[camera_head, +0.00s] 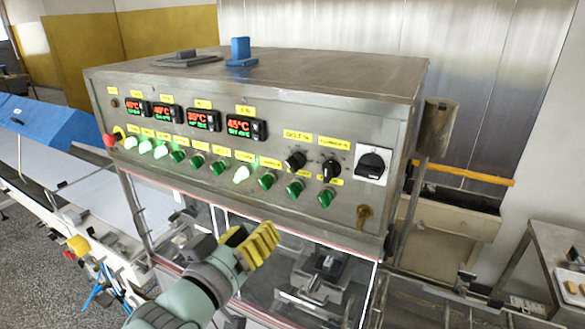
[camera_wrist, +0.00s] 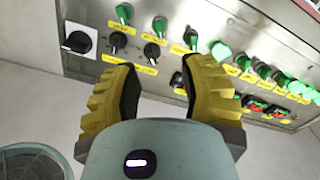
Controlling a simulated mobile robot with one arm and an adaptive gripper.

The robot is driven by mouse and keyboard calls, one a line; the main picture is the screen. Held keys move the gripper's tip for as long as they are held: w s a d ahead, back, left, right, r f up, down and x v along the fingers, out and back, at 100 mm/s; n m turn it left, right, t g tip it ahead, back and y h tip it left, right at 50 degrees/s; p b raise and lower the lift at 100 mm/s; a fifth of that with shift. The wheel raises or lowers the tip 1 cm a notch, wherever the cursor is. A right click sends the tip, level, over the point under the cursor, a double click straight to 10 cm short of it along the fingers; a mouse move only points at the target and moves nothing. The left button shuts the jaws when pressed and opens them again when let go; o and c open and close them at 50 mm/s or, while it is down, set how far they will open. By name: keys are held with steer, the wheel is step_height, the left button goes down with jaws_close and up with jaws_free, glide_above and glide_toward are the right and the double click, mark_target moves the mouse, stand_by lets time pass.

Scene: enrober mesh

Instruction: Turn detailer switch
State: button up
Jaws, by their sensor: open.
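A steel control panel (camera_head: 225,130) carries a row of green switches, some brightly lit, with yellow labels. The label text is too small to tell which switch is the detailer. Green switches on the right are unlit, including ones at the right end (camera_head: 326,198) and beside it (camera_head: 295,188); a lit one (camera_head: 241,173) is further left. My gripper (camera_head: 255,245) is below the panel, apart from it. In the wrist view my gripper (camera_wrist: 160,80) has its yellow fingers spread and empty, with the panel beyond turned over. Green switches (camera_wrist: 160,26) and a lit one (camera_wrist: 222,50) show there.
Two black knobs (camera_head: 331,169) and a large black rotary switch (camera_head: 372,164) on a white plate sit at the panel's right. Red displays (camera_head: 246,128) line the left half; a red button (camera_head: 109,140) is at the left end. A glass-fronted enclosure (camera_head: 310,275) lies below.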

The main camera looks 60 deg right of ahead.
mark_target(291, 194)
steer(key=d+b, duration=0.7)
steer(key=d, duration=0.1)
steer(key=shift+w+d+f, duration=0.15)
steer(key=shift+w+d, duration=0.05)
steer(key=shift+w, duration=0.1)
steer(key=shift+d+f+b, duration=0.1)
steer(key=shift+d+b, duration=0.2)
steer(key=shift+b, duration=0.55)
steer(key=d+b, duration=0.2)
steer(key=b, duration=0.2)
steer(key=shift+w, duration=0.1)
steer(key=shift+w+d+r+b, duration=0.1)
steer(key=shift+d+r+b, duration=0.05)
steer(key=shift+d+b, duration=0.6)
steer(key=shift+d+r+b, duration=0.1)
steer(key=shift+d+b, duration=0.55)
steer(key=shift+b, duration=0.05)
steer(key=shift+o, duration=0.3)
steer(key=c, duration=0.8)
jaws_close()
steer(key=shift+f, duration=0.1)
